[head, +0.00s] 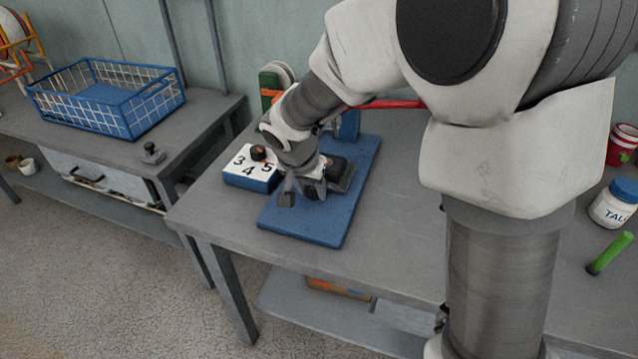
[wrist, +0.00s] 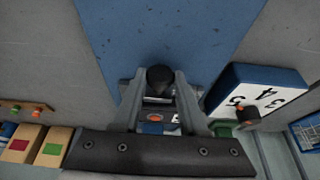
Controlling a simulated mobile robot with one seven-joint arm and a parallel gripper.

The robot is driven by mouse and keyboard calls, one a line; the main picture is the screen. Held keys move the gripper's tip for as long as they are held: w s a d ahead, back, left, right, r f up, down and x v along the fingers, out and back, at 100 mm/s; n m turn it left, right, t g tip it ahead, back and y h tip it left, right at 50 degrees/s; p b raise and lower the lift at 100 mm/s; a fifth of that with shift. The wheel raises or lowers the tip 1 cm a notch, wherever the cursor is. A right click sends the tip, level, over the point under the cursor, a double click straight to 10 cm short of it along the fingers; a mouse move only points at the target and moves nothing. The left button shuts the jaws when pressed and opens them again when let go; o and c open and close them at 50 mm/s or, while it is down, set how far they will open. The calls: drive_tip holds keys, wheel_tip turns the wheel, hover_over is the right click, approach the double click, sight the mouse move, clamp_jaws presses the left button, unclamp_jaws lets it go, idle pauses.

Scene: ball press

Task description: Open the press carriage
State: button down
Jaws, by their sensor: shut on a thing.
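The press stands on a blue base plate (head: 290,222) on the table, and the plate fills the upper middle of the wrist view (wrist: 165,30). My gripper (head: 303,188) reaches down over the front part of the press. In the wrist view my gripper (wrist: 160,84) is shut on a black knob (wrist: 160,76), which sits between its fingertips. Grey metal parts of the press carriage (wrist: 158,100) show between the fingers behind the knob. A dark grey block of the press (head: 342,174) shows beside my gripper. My arm hides much of the press.
A numbered blue box with a white top (head: 247,168) stands close to the left of the plate. A red bar (head: 390,104) reaches out behind my arm. A blue wire basket (head: 110,100) is on the left bench. A white jar (head: 613,203) stands at the right.

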drive_tip(key=s+a+b, duration=0.1)
drive_tip(key=s, duration=0.1)
drive_tip(key=s+a+b, duration=0.1)
drive_tip(key=s, duration=0.1)
drive_tip(key=s+a+b, duration=0.1)
drive_tip(key=s, duration=0.2)
drive_tip(key=shift+s, duration=0.1)
drive_tip(key=shift+c, duration=2.4)
unclamp_jaws()
drive_tip(key=shift+r, duration=0.1)
drive_tip(key=p+v, duration=0.5)
drive_tip(key=v, duration=1.2)
drive_tip(key=shift+s, duration=0.15)
drive_tip(key=shift+s+a, duration=0.1)
drive_tip(key=shift+s, duration=0.05)
